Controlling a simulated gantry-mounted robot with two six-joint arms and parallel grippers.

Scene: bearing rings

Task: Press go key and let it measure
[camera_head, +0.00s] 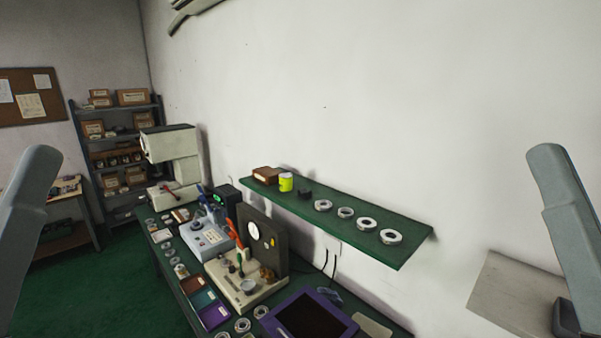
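A measuring stand (240,289) with a cream base and a dark upright back plate stands on the bench. A round white dial (253,230) is on the plate, beside an orange-red part (235,234). Left of it is a pale box-shaped instrument (205,241) with small controls on its front; a blue part and a black unit with a green display (217,198) are behind it. No key can be clearly made out as the go key at this size. Only grey links of my two arms show at the left and right edges; both grippers are out of view.
Metal rings lie along the bench's left and front edges, with coloured trays (205,305) and a purple-framed dark panel (305,317). A green wall shelf (340,219) above holds several rings, a yellow-green can (286,182) and a brown box. A large cream machine (172,145) stands at the far end.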

